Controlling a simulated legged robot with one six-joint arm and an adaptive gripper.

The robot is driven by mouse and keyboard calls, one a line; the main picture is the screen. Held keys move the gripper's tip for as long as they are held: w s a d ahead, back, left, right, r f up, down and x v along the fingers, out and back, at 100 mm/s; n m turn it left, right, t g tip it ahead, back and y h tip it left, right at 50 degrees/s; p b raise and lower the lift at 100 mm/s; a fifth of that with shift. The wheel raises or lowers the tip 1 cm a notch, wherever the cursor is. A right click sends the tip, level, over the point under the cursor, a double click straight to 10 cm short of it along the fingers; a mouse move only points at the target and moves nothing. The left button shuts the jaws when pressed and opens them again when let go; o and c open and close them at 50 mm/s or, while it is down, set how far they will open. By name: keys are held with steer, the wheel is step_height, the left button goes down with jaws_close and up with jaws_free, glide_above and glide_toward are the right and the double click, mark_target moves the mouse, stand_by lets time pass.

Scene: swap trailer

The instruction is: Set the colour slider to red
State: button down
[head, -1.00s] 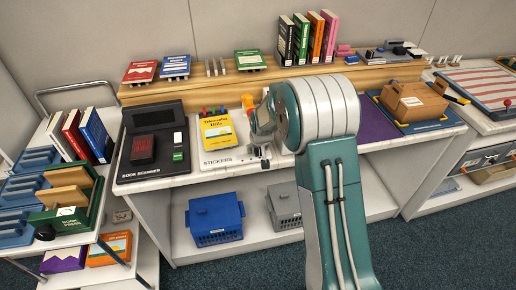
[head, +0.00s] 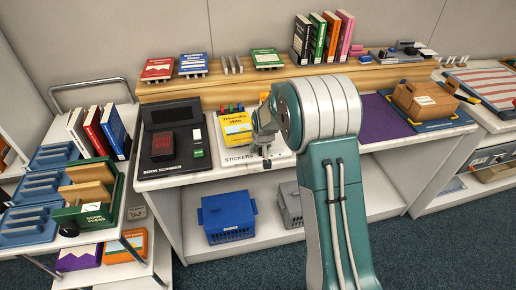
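I cannot make out a colour slider for certain. Small red, green and blue pieces (head: 231,107) stand in a row at the back of the white STICKERS board (head: 228,157), behind a yellow book (head: 236,127). My gripper (head: 265,152) is low over the right part of this board, just right of the yellow book. My own arm hides much of the board's right side. The gripper's fingers are too small and covered to tell whether they are open or shut. An orange-yellow piece (head: 264,96) shows just above the wrist.
A black book scanner (head: 173,172) is left of the board. A wooden shelf (head: 205,92) with books runs behind. A cart with a green book press (head: 85,214) stands left. Right are a purple mat (head: 384,118) and a cardboard box (head: 425,98). A blue crate (head: 227,216) is below.

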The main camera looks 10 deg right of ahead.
steer(key=shift+d, duration=0.55)
steer(key=shift+c, duration=2)
jaws_free()
steer(key=shift+d, duration=0.1)
steer(key=shift+a, duration=1.05)
steer(key=shift+d+r, duration=0.1)
steer(key=shift+d, duration=0.75)
steer(key=shift+s+a+r, duration=0.15)
steer(key=shift+r, duration=0.2)
steer(key=v, duration=1.1)
steer(key=shift+d, duration=0.3)
steer(key=shift+s+a, duration=0.1)
